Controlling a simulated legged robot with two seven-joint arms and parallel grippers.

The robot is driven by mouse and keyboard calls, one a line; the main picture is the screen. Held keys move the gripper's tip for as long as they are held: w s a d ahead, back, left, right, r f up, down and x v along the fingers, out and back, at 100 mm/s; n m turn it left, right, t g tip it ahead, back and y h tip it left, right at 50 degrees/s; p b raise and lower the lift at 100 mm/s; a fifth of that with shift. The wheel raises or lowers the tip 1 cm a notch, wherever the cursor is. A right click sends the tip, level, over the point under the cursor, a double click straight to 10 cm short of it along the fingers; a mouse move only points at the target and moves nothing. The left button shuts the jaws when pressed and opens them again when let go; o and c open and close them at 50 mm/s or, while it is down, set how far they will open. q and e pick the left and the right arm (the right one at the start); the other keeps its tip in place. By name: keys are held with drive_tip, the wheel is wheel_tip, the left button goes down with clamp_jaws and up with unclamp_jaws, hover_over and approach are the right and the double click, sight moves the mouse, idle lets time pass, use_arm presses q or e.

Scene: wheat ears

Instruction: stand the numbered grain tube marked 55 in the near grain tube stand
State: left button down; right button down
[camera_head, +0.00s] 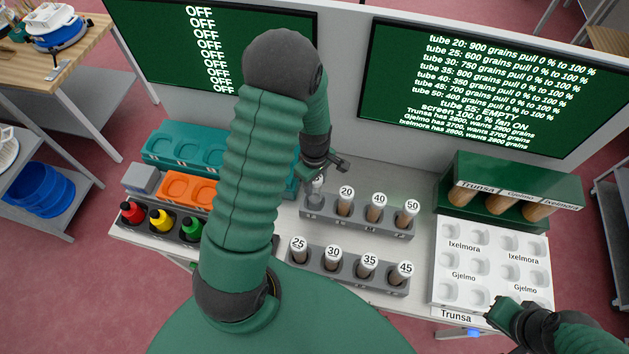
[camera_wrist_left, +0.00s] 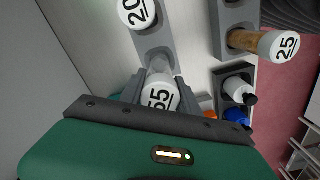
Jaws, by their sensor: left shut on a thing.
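The tube marked 55 (camera_wrist_left: 160,92) is a clear tube with a white numbered cap, between my left gripper's fingers (camera_wrist_left: 160,90) in the left wrist view. In the head view my left gripper (camera_head: 326,164) is shut on it above the left end of the far grey stand (camera_head: 362,228); I cannot tell if the tube's foot is in the slot. That stand also holds tubes 20 (camera_head: 346,192), 40 (camera_head: 378,200) and 50 (camera_head: 411,209). The near grey stand (camera_head: 350,276) holds 25, 30, 35 and 45. My right gripper (camera_head: 500,312) is at the lower right, its fingers unclear.
A white labelled tray (camera_head: 436,262) and a green rack (camera_head: 510,175) stand on the right. Teal (camera_head: 150,147) and orange (camera_head: 190,178) trays and coloured bottles (camera_head: 160,220) are on the left. A screen (camera_head: 490,85) reads tube 55 as empty.

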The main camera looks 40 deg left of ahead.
use_arm(q)
drive_tip(key=shift+f, duration=0.15)
drive_tip(key=shift+f+b, duration=1.8)
drive_tip(key=shift+f, duration=0.5)
drive_tip(key=c, duration=0.8)
unclamp_jaws()
